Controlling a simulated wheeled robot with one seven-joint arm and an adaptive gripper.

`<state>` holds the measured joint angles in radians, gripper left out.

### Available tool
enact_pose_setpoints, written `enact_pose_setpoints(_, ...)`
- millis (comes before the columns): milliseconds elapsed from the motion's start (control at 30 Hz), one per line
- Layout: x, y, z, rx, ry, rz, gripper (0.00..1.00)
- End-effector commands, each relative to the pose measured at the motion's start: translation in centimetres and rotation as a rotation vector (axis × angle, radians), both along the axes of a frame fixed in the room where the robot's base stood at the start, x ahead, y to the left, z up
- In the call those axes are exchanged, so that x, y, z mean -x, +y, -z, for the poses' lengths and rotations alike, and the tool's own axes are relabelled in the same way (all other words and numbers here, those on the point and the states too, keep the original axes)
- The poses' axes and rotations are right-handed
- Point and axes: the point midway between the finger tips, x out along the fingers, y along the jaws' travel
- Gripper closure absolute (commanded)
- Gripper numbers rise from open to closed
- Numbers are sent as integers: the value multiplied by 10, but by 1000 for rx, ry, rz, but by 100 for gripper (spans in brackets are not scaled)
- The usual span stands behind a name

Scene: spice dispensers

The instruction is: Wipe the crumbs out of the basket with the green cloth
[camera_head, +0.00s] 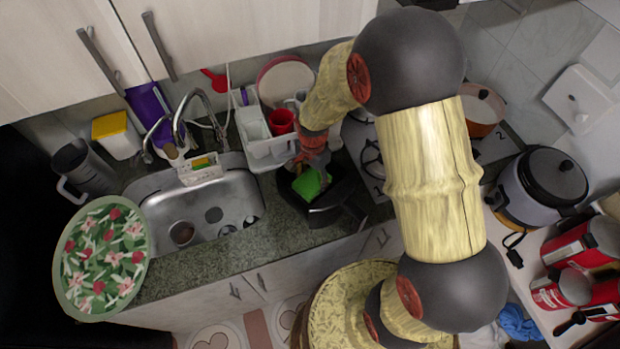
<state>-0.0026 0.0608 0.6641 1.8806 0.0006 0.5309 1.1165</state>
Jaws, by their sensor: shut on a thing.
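The green cloth (307,184) is inside a dark basket (327,215) on the counter, between the sink and the stove. My gripper (314,164) points down into the basket from above and is shut on the green cloth. The cloth hangs below the fingers, low in the basket. My arm comes over from the right and hides part of the basket's far side. I cannot make out crumbs at this size.
A white dish rack (268,146) with a red cup (281,121) stands right behind the basket. The steel sink (195,208) lies to the left. The stove (366,152) is close on the right. The counter in front of the sink (205,262) is clear.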

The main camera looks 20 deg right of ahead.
Motion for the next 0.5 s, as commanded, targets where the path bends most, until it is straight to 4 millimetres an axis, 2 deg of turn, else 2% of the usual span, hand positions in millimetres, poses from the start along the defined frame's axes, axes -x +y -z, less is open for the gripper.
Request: enact_pose_setpoints(500, 31, -13, 0, 0, 9, 1, 65)
